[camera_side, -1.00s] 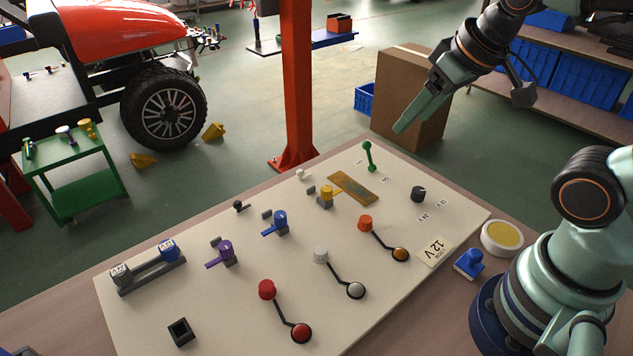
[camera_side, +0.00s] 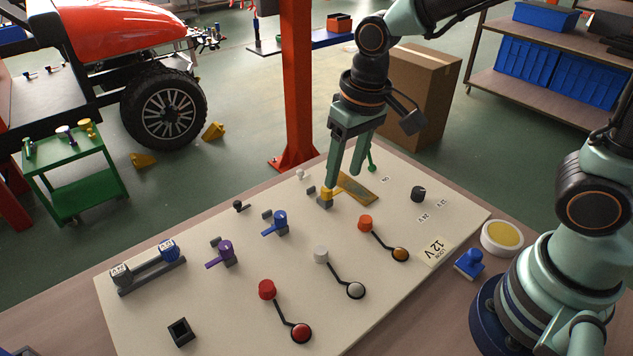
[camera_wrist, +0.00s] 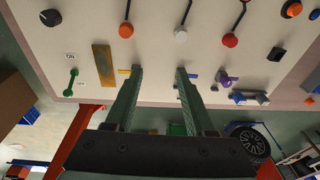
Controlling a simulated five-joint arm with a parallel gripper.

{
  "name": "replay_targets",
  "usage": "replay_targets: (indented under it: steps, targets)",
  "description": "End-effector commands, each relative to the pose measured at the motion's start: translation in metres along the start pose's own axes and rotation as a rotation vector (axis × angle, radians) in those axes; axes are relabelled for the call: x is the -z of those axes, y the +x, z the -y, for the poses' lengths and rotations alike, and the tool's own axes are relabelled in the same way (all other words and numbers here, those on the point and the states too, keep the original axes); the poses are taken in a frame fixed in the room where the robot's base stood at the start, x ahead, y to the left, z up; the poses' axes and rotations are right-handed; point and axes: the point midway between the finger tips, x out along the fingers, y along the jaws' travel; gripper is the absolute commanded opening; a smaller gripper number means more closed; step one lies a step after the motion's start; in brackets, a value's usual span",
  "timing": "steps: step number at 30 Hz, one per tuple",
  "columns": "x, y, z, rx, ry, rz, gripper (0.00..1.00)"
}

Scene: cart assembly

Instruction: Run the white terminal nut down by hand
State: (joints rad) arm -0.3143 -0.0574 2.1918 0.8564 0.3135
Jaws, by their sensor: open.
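Two white pieces could be the white terminal nut. A white round-topped knob (camera_side: 320,254) stands upright mid-board on a dark lead to a silver disc (camera_side: 356,291); it also shows in the wrist view (camera_wrist: 181,36). A smaller white knob (camera_side: 300,175) sits by the board's far edge. My gripper (camera_side: 345,180) is open and empty, pointing down near the yellow lever piece (camera_side: 326,193) and the brass plate (camera_side: 362,190). In the wrist view my gripper (camera_wrist: 160,72) has its fingers spread over bare board, apart from the white knob. Whether a fingertip touches the yellow piece cannot be told.
A blue lever (camera_side: 279,222), a purple lever (camera_side: 226,252), an orange knob (camera_side: 365,223) and a red knob (camera_side: 267,289) stand on the cream board (camera_side: 230,310). A green post (camera_side: 371,160) stands behind my gripper. The near middle of the board has free room.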

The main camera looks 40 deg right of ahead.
Motion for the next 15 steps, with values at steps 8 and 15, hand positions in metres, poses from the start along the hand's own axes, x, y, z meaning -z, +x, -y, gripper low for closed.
replay_targets:
  steps: [8,15]
  targets:
    - [-0.009,0.053,0.043,-0.038,-0.003,0.126,0.55]
    - [-0.012,0.067,0.050,-0.048,0.001,0.146,0.55]
